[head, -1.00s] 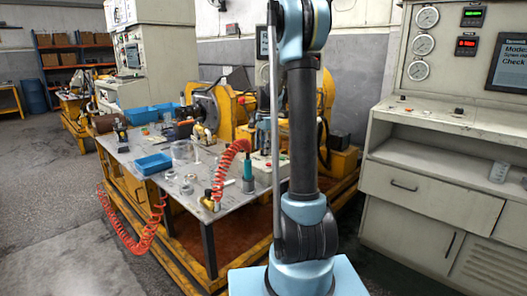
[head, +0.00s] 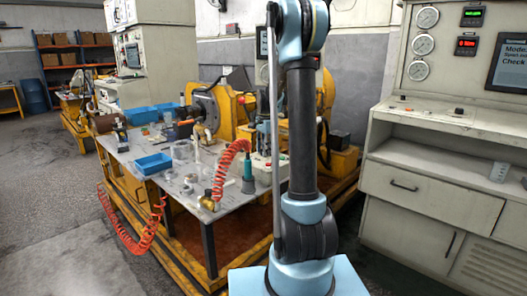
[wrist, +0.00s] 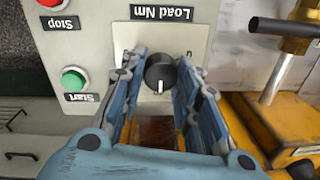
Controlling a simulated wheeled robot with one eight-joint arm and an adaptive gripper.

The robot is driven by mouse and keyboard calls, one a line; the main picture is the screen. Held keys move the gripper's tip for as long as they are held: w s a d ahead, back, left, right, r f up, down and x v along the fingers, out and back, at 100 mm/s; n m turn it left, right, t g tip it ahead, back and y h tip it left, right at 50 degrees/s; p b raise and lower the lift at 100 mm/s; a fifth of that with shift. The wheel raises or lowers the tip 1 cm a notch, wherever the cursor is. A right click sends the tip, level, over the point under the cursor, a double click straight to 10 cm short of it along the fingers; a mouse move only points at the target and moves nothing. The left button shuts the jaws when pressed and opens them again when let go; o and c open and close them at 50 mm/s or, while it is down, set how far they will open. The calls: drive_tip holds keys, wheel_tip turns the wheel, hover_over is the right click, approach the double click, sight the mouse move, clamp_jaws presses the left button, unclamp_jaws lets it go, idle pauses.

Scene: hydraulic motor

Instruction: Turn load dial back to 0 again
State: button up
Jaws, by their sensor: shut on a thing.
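The load dial (wrist: 160,68) is a round black knob with a white mark, on a grey control box (wrist: 75,22) under an upside-down "Load Nm" label (wrist: 161,13). Its white mark points toward the bottom of the wrist view. My gripper (wrist: 160,78) has its blue fingers on either side of the dial and is shut on it. The finger contact is partly hidden behind the finger links. In the head view, my arm's column stands in front and the gripper cannot be made out.
A red Stop button (wrist: 52,3) and a green Start button (wrist: 74,79) sit left of the dial. A brass fitting with a dark handle (wrist: 290,40) is at right. In the head view, a cluttered metal table (head: 190,172) and a gauge cabinet (head: 430,185) flank my arm.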

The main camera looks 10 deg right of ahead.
drive_tip(key=shift+n, duration=0.4)
drive_tip(key=n, duration=0.4)
drive_tip(key=shift+w+n, duration=0.1)
drive_tip(key=shift+n, duration=0.3)
drive_tip(key=n, duration=0.6)
drive_tip(key=shift+g, duration=0.3)
drive_tip(key=n, duration=0.6)
drive_tip(key=shift+w+n, duration=0.1)
drive_tip(key=shift+n, duration=0.3)
drive_tip(key=n, duration=0.5)
drive_tip(key=shift+n, duration=0.4)
drive_tip(key=o, duration=1.1)
drive_tip(key=shift+c, duration=0.2)
drive_tip(key=shift+g, duration=0.3)
